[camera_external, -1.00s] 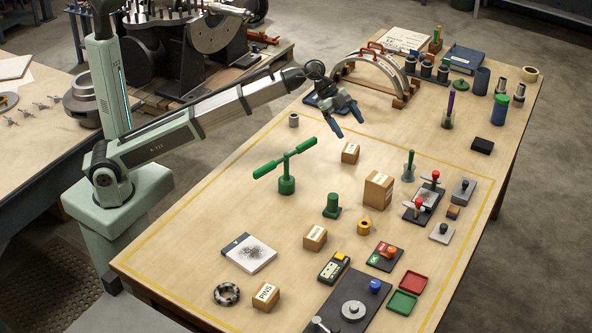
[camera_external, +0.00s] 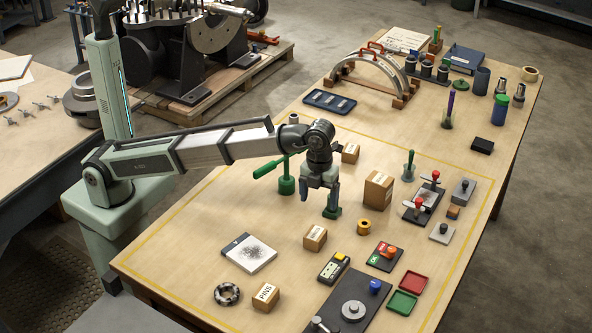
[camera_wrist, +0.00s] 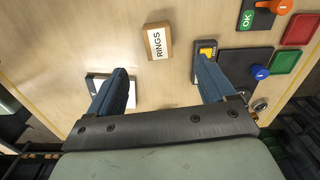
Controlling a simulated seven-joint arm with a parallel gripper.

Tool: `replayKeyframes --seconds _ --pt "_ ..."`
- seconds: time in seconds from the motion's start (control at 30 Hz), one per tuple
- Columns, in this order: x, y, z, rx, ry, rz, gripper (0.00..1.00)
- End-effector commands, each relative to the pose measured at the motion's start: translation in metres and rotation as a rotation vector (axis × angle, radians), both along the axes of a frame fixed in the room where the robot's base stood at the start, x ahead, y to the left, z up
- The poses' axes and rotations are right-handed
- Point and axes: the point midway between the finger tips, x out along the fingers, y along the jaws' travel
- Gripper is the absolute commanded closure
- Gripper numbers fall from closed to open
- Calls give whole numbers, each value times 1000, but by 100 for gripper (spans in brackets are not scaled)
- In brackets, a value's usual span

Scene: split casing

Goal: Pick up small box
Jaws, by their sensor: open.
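Several cardboard boxes stand on the table. A small box (camera_external: 315,238) lies below my gripper in the external view; in the wrist view it reads "RINGS" (camera_wrist: 158,42) and sits ahead of the fingertips, between their lines. Another small box marked "PINS" (camera_external: 266,297) is nearer the front. A third small box (camera_external: 350,153) is partly hidden behind my wrist, and a larger box (camera_external: 378,190) stands to the right. My gripper (camera_external: 319,205) points down over the table, apart from the boxes. Its blue fingers (camera_wrist: 160,72) are spread, with nothing between them.
A green post with a crossbar (camera_external: 286,183) is just left of my gripper, partly hidden by my arm. A green stand (camera_external: 332,211) is behind the fingers.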

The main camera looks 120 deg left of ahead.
Motion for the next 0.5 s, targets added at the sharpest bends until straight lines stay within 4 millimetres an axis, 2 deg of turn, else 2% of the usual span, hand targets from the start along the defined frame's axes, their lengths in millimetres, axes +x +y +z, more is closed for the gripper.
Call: replayKeyframes --seconds 0.1,0.23,0.5 --pt "0 -12 0 12 19 -32 17" --pt "-1 -14 -10 14 27 -39 17" --pt "-2 -14 -56 14 26 -38 17"
